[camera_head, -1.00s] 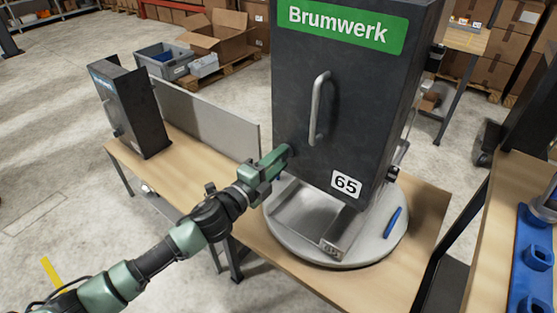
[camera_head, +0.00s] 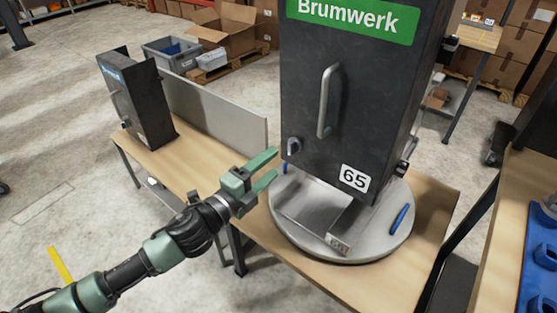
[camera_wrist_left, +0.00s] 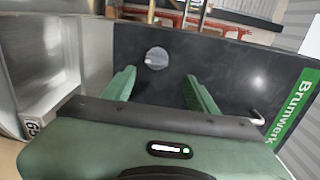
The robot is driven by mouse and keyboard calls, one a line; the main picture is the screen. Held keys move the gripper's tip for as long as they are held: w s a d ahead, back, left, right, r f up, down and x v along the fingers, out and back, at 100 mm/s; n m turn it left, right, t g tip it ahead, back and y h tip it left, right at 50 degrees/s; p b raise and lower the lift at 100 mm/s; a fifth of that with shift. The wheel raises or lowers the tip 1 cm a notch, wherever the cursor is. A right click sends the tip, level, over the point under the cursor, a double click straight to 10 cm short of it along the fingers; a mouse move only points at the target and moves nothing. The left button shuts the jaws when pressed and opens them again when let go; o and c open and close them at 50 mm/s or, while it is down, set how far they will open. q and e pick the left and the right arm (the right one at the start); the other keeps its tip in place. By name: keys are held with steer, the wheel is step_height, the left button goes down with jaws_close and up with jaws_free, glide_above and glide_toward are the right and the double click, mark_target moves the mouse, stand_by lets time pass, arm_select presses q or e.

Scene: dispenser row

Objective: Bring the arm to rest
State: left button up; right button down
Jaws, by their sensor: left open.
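My left gripper (camera_head: 268,168) is open and empty. In the head view it is in front of and to the left of the dark dispenser (camera_head: 375,110) labelled Brumwerk and 65. A long metal handle (camera_head: 326,100) is on the same face. My right gripper is not in view.
The dispenser stands on a round grey base (camera_head: 375,238) with a metal tray (camera_head: 312,208) and a blue pen-like item (camera_head: 399,219). A smaller dispenser (camera_head: 145,105) stands farther left on the wooden table (camera_head: 190,160). Open floor is at left.

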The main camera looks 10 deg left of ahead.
arm_select(q)
steer(key=shift+s+a, duration=0.15)
steer(key=shift+s, duration=0.25)
